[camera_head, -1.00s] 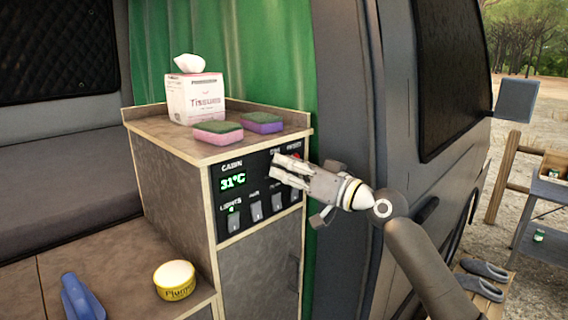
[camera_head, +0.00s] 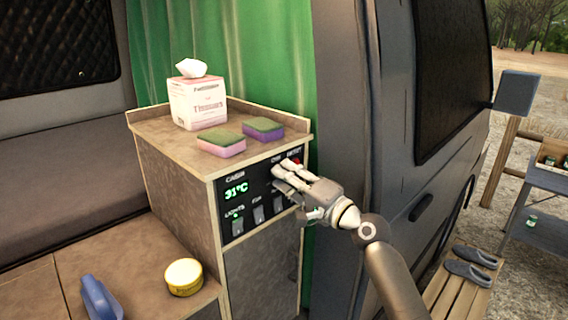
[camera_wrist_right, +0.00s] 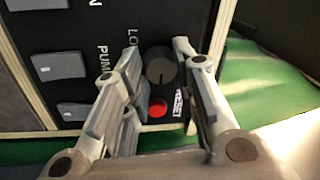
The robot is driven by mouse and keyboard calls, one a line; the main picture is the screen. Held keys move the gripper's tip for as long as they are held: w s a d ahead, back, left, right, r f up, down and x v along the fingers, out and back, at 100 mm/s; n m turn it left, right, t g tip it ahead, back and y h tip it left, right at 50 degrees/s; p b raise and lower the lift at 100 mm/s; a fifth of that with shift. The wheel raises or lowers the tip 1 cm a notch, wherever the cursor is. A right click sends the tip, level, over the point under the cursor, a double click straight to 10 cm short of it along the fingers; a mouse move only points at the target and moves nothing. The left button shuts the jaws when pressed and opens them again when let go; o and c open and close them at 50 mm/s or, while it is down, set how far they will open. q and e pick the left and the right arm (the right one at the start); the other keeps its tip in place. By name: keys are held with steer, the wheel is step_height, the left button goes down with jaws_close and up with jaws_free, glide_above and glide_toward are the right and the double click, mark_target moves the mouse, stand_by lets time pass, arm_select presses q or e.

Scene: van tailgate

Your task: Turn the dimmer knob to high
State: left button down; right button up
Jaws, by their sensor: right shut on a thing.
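The dimmer knob (camera_wrist_right: 161,65) is a dark round knob on the black control panel (camera_head: 262,212), beside a red reset button (camera_wrist_right: 158,108). In the right wrist view, the knob sits between the two fingers of my right gripper (camera_wrist_right: 158,58), which is shut on it. A "LO" label shows to the left of the knob. In the head view, my right gripper (camera_head: 282,177) reaches the panel's upper right, and its fingers hide the knob. The knob's pointer setting is hard to read. My left gripper is not in view.
Several switches (camera_head: 238,226) line the panel's lower part, below a 31°C display (camera_head: 236,191). On the cabinet top are a tissue box (camera_head: 197,101) and two sponges (camera_head: 221,143). A yellow tin (camera_head: 184,277) and a blue object (camera_head: 100,298) lie on the lower bench.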

steer(key=shift+r+m+t+h+p, duration=0.1)
steer(key=shift+m+t+h+p, duration=0.15)
steer(key=shift+m+p, duration=1)
steer(key=shift+r+m+t+h+p, duration=0.1)
steer(key=shift+m+t+h+p, duration=0.15)
steer(key=shift+m+p, duration=1)
steer(key=shift+m, duration=0.3)
steer(key=o, duration=0.9)
steer(key=shift+a, duration=0.1)
steer(key=shift+o, duration=0.7)
steer(key=shift+a+f, duration=0.1)
steer(key=shift+f, duration=0.1)
steer(key=shift+w, duration=0.1)
steer(key=v, duration=1.1)
steer(key=shift+s+d, duration=0.3)
steer(key=shift+s, duration=0.05)
